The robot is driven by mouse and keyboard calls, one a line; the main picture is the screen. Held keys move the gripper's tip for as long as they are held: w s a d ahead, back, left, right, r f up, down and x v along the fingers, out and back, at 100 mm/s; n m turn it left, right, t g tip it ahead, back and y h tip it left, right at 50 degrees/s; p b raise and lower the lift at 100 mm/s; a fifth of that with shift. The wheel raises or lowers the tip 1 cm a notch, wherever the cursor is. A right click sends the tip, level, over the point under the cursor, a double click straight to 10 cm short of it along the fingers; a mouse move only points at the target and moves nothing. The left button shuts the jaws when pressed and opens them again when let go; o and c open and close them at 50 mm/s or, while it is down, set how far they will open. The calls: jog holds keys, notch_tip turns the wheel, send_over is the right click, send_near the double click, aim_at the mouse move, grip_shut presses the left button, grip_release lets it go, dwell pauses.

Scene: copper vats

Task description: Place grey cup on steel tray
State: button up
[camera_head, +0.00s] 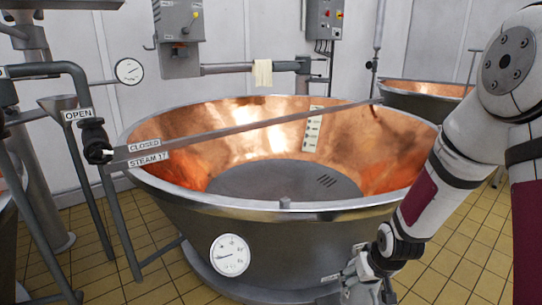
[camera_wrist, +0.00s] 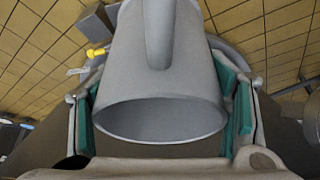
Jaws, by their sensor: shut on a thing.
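My gripper (camera_wrist: 168,100) is shut on the grey cup (camera_wrist: 160,75). Its two teal pads lie on either side of the cup in the wrist view. The cup's open rim faces the camera, and its handle runs along the upper side. In the head view my gripper (camera_head: 362,278) is low, in front of the copper vat's right side. I cannot make out the cup there. I cannot identify a steel tray in either view.
A large copper vat (camera_head: 265,208) with a dial gauge (camera_head: 230,255) fills the middle. A long lever (camera_head: 250,128) crosses above it from the left pipework. A second vat (camera_head: 428,100) stands behind at right. Tiled floor (camera_head: 455,265) shows at lower right.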

jog(key=s+a+r+p, duration=0.1)
jog(key=s+r+p, duration=0.2)
jog(key=r+p, duration=0.5)
jog(key=s+a+r+p, duration=0.2)
jog(key=s+r+p, duration=0.2)
jog(key=r+p, duration=0.4)
jog(key=s+a+r+m+p, duration=0.1)
jog(key=s+r+p, duration=0.2)
jog(key=r+p, duration=0.6)
jog(key=shift+v, duration=0.85)
jog(key=shift+a, duration=0.2)
